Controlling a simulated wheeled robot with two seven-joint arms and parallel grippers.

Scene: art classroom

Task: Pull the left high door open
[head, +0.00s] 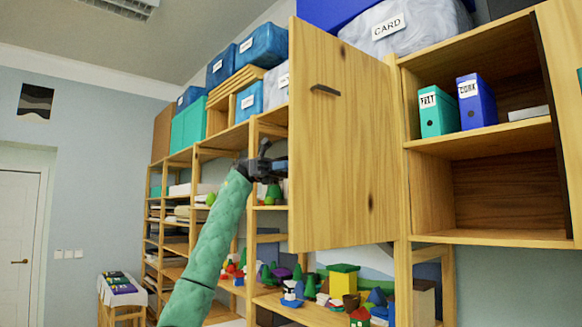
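I cannot tell contact or finger opening. My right gripper is not in view.
The exposed compartment holds a green binder (437,112) and a blue binder (477,101). Another wooden panel (565,90) stands at the far right. Labelled bins (262,46) line the top. Toy blocks (343,279) fill the shelf below the door. A small table (122,290) stands lower left.

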